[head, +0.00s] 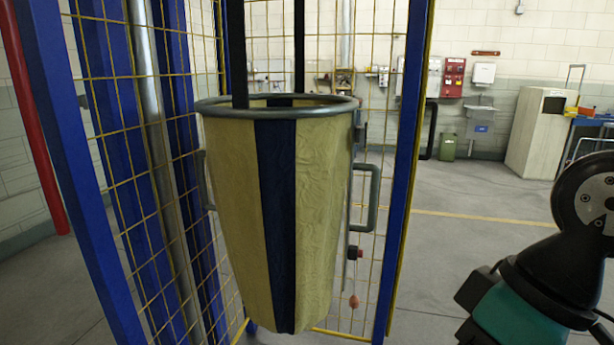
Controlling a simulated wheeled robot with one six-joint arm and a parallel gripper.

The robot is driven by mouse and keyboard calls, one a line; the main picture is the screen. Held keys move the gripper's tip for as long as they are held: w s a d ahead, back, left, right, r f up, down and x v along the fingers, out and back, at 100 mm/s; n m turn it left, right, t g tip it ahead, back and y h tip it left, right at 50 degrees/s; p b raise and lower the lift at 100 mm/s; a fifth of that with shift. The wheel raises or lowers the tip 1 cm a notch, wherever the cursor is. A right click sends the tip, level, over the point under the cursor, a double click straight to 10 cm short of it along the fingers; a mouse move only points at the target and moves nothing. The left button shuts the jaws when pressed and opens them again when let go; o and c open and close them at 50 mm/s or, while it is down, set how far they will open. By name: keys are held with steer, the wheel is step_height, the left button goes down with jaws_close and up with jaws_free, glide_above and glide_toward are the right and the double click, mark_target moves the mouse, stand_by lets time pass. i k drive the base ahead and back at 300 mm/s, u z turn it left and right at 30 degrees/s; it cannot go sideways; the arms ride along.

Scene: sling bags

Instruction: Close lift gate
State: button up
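A lift cage of yellow wire mesh (378,80) with blue posts (408,150) stands at the left and centre in the head view. One mesh side with a blue frame (62,150) runs at an angle on the left. I cannot tell for sure which panel is the gate, or whether it is open or shut. A beige sling bag (232,220) with a dark blue stripe hangs by black straps in front of the mesh and hides part of it. My arm shows at the right edge, apart from the cage. My gripper is out of view.
A grey handle (374,200) sticks out at the bag's right side. A red pole (35,120) stands far left. The grey floor (455,245) right of the cage is clear. A cream cabinet (536,132), a sink (480,112) and a green bin (447,147) stand at the back wall.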

mark_target(423, 102)
steer(key=z, duration=2.4)
steer(key=i, duration=2.1)
steer(key=u, duration=2.65)
steer(key=i, duration=0.55)
steer(key=u, duration=0.1)
